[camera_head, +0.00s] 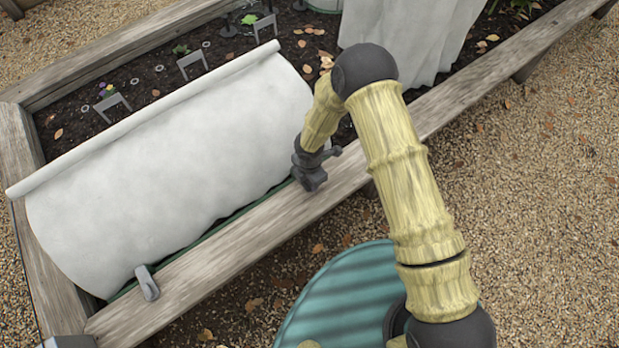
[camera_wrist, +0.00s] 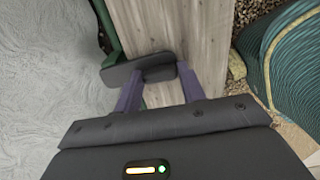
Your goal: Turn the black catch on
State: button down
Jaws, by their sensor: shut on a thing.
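The black catch (camera_wrist: 152,62) is a dark, rounded bar on the wooden edge board in the wrist view. It lies across the board, with its left end over the green frame strip beside the white cover. My gripper (camera_wrist: 160,88) has its two purple fingers shut on the catch, one at each side. In the head view my gripper (camera_head: 310,176) is at the bed's front board, by the right end of the white cover (camera_head: 170,160). The catch is mostly hidden there by my gripper.
A second, grey catch (camera_head: 147,283) sits on the same wooden board (camera_head: 225,245) at the lower left. A second white cover (camera_head: 425,35) hangs at the back. Soil with small frames and plants lies behind the near cover. Gravel (camera_head: 545,150) is open at the right.

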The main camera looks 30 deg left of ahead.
jog(key=shift+s, duration=0.15)
jog(key=c, duration=0.8)
grip_release()
jog(key=shift+c, duration=0.2)
notch_tip(320, 180, up, 17)
jog(key=p, duration=0.4)
jog(key=shift+r, duration=0.2)
